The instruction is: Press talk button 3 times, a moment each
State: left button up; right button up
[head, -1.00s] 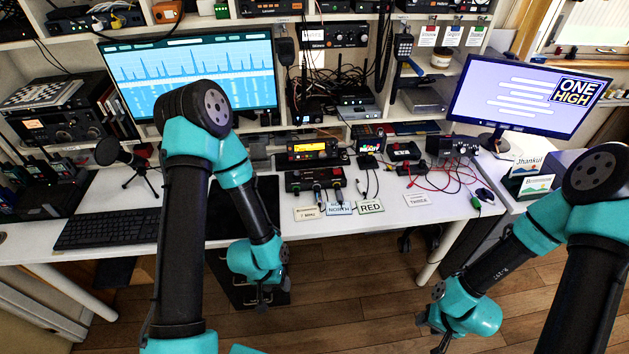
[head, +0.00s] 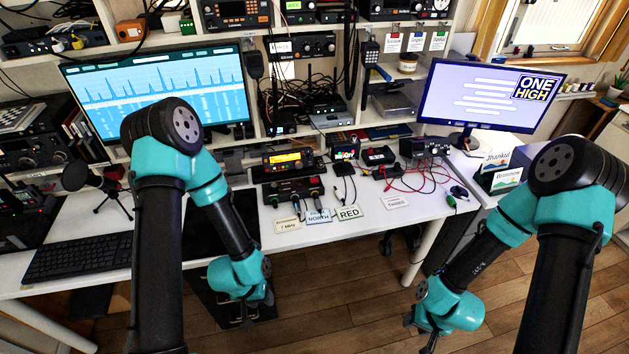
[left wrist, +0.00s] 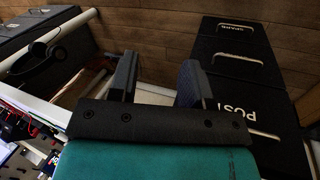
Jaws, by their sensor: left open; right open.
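I cannot make out which part is the talk button. A desk microphone (head: 88,180) on a small tripod stands at the left of the desk. A radio with an orange display (head: 289,160) sits mid-desk above a dark box with knobs and plugs (head: 293,190). My left gripper (head: 246,318) hangs low in front of the desk edge, apart from these things. In the left wrist view, its two fingers (left wrist: 157,82) are spread with nothing between them. My right gripper (head: 420,338) hangs low over the floor at the right, open and small in view.
A keyboard (head: 78,257) lies at the desk's front left. Cards reading "7 MHz", "NORTH" and "RED" (head: 348,213) lie near the front edge. Red cables (head: 410,178) tangle at the right. Drawers (left wrist: 240,90) labelled "SPARE" and "POST" stand beside my left gripper.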

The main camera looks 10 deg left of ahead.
pick_arm(q)
grip_shut()
dwell(1.4)
